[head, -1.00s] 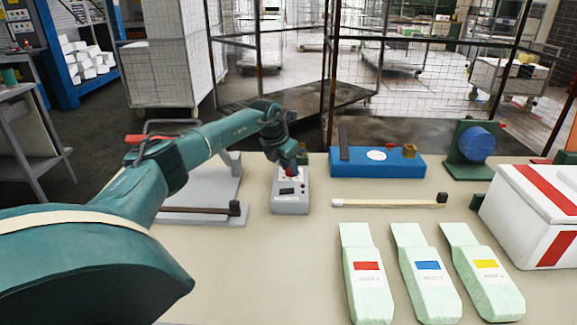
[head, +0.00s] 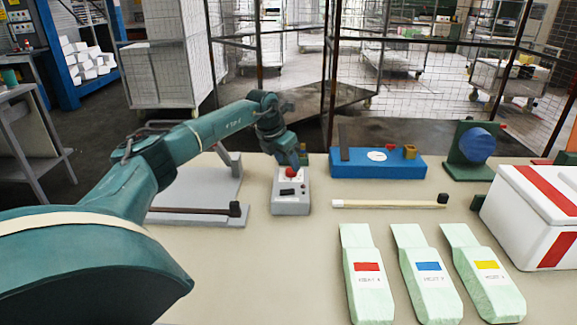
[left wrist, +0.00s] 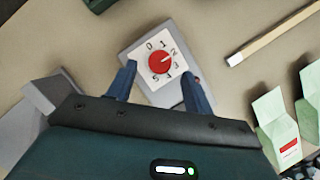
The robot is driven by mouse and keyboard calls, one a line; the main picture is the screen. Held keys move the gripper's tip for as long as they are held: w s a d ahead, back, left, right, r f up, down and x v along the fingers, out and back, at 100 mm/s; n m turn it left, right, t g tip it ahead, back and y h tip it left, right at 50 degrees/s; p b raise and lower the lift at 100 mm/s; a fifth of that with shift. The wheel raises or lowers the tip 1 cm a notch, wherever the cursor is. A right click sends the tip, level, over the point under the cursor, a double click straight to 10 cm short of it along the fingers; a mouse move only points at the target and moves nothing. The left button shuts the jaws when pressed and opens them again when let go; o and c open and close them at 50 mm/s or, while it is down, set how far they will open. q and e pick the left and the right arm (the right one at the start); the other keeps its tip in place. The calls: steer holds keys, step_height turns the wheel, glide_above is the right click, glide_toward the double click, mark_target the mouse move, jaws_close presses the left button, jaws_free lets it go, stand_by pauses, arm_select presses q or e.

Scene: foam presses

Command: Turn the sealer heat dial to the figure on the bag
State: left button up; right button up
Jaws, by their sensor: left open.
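The sealer control box (head: 291,204) is grey and stands at mid-table. Its red heat dial (head: 291,173) also shows in the left wrist view (left wrist: 161,63), on a white face numbered 0 to 5. The pale mark on the dial seems to point near 2. My left gripper (head: 299,163) is just behind and above the dial; in the left wrist view (left wrist: 158,76) its fingers are open, apart and empty, over the box. Three pale green bags carry red (head: 366,267), blue (head: 428,266) and yellow (head: 485,264) labels. Their printed heat figures are too blurred to read surely. My right gripper is out of view.
A grey sealer with a dark-handled bar (head: 190,210) is left of the box. A pale stick with a black end (head: 388,202) lies right of it. A blue block (head: 375,170), a green stand (head: 468,172) and a white red-striped box (head: 530,215) stand further right.

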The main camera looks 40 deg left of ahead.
arm_select(q)
steer(key=v, duration=1)
steer(key=shift+r+b, duration=0.15)
steer(key=shift+b, duration=0.2)
